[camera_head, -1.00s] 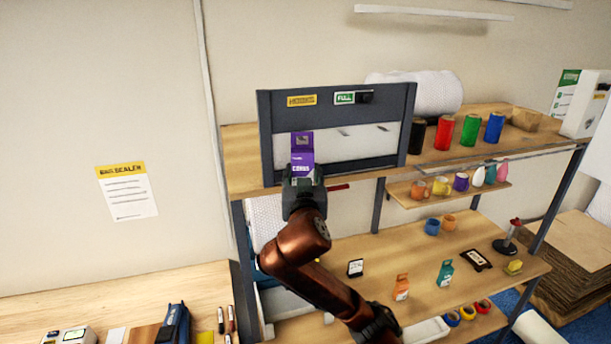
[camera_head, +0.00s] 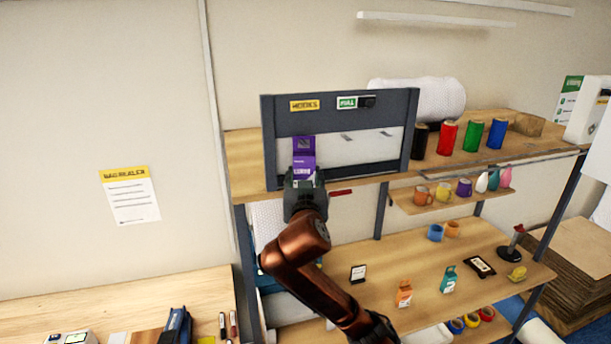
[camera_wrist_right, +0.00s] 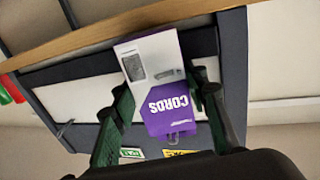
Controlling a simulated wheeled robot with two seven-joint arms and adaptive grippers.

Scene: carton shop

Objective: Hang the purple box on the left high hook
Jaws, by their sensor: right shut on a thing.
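The purple box (camera_head: 304,158) is upright in front of the left part of the white panel of the hook frame (camera_head: 340,98). Two small hooks (camera_head: 346,136) show on the panel right of the box. The left hook is not visible behind the box, and I cannot tell whether the tab is on it. My left gripper is not in view.
The shelf unit (camera_head: 242,160) carries the frame. Red (camera_head: 447,137), green (camera_head: 471,132) and blue (camera_head: 497,133) rolls stand to its right. Mugs and vases sit on a small shelf (camera_head: 450,199) below. An orange packet (camera_head: 404,294) and a teal packet (camera_head: 449,280) stand lower down.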

